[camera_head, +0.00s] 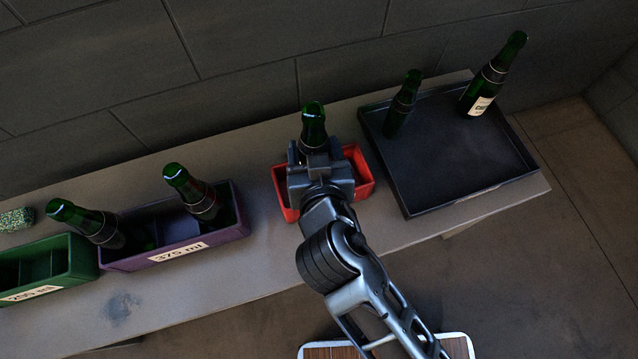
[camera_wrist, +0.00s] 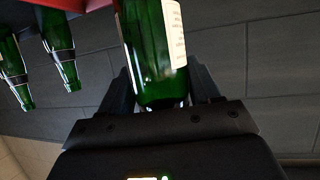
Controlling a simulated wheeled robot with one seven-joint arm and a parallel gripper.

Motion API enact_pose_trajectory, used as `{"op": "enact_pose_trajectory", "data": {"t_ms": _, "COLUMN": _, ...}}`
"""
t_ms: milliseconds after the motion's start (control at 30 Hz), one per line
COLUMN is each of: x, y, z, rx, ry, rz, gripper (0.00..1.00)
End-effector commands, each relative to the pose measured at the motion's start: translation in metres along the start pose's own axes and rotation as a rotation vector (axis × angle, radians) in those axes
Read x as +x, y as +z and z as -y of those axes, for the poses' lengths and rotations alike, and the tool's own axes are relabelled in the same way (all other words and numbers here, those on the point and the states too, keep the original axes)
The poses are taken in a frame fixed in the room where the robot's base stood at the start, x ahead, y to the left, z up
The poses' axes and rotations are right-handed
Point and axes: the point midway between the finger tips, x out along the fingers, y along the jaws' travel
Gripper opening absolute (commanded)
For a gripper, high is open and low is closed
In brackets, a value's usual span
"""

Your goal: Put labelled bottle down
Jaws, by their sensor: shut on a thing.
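My gripper (camera_head: 320,168) is shut on a green labelled bottle (camera_head: 313,125) at the red crate (camera_head: 360,170). In the head view the neck and top rise beyond my gripper; the lower part is hidden. In the wrist view the bottle (camera_wrist: 145,45) sits between my fingers (camera_wrist: 162,90), with a pale label along its right side. I cannot tell whether its base touches the crate floor. Another labelled bottle (camera_head: 481,92) stands upright at the back right of the black tray (camera_head: 455,165). A green bottle (camera_head: 401,105) stands at the tray's back left; I see no label on it.
Left of the red crate is a purple crate (camera_head: 150,262) marked 375 ml, holding two bottles (camera_head: 190,192) (camera_head: 85,220). A green crate (camera_head: 80,262) adjoins it. A speckled block (camera_head: 16,219) lies behind. The tray's middle and front are clear. A dark wall runs behind.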

Motion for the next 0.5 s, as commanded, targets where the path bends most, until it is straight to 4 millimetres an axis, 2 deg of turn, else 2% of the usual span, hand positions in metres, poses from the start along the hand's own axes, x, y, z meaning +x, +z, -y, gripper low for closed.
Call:
{"op": "enact_pose_trajectory", "data": {"t_ms": 33, "x": 0.004, "y": 0.011, "z": 0.001, "rx": -0.004, "ry": -0.001, "rz": 0.002, "gripper": 0.24}}
{"op": "enact_pose_trajectory", "data": {"t_ms": 200, "x": 0.015, "y": 0.038, "z": 0.0, "rx": -0.003, "ry": -0.001, "rz": 0.002, "gripper": 0.24}}
{"op": "enact_pose_trajectory", "data": {"t_ms": 367, "x": 0.021, "y": 0.05, "z": 0.0, "rx": -0.002, "ry": -0.001, "rz": 0.0, "gripper": 0.24}}
{"op": "enact_pose_trajectory", "data": {"t_ms": 500, "x": 0.028, "y": 0.068, "z": 0.0, "rx": -0.002, "ry": 0.0, "rz": 0.002, "gripper": 0.24}}
